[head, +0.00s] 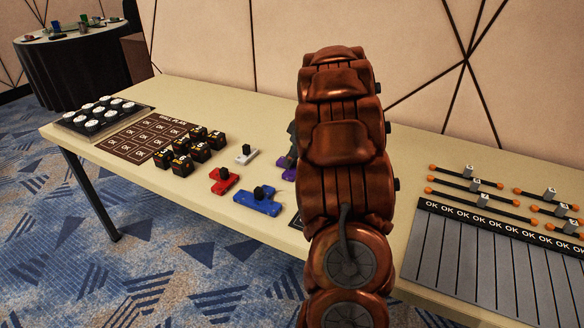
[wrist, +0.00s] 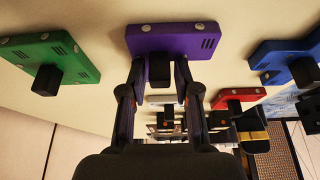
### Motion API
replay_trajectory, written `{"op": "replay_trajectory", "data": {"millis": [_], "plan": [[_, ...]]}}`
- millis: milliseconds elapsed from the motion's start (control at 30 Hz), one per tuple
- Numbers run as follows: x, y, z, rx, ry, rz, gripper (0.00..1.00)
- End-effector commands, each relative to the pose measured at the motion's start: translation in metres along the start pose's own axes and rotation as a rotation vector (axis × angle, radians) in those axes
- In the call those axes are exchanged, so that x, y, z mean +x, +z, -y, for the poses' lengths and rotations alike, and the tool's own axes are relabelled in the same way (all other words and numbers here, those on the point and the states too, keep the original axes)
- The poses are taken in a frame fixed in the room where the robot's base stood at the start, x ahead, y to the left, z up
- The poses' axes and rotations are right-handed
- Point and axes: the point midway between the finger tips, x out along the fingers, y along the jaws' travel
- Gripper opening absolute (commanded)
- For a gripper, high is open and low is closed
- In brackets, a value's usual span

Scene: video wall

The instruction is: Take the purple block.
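The purple block (wrist: 172,38) is a flat piece with a black knob (wrist: 159,70) and lies on the table. In the wrist view it is at the top centre, just beyond my fingertips. My gripper (wrist: 163,84) is open, with one finger on each side of the knob and a gap showing between. In the head view only slivers of the purple block (head: 289,163) show, because my copper-coloured arm hides the rest and most of the gripper.
A blue block (head: 257,201), a red block (head: 223,181) and a white block (head: 246,154) lie to the left on the table (head: 210,107). A green block (wrist: 50,60) is near the purple one. Several black boxes (head: 181,164) stand further left. A slotted rack (head: 480,255) is at right.

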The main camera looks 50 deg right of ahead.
Motion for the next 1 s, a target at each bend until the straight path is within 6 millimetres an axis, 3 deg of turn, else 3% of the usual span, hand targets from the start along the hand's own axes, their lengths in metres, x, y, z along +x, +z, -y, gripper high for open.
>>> {"op": "replay_trajectory", "data": {"millis": [267, 767, 1000], "plan": [[0.0, 0.0, 0.0, 0.0, 0.0, 0.0, 0.0], [-0.001, 0.0, 0.0, 0.0, 0.0, 0.0, 0.0], [-0.014, -0.006, 0.0, -0.001, 0.001, -0.001, 0.0]]}}
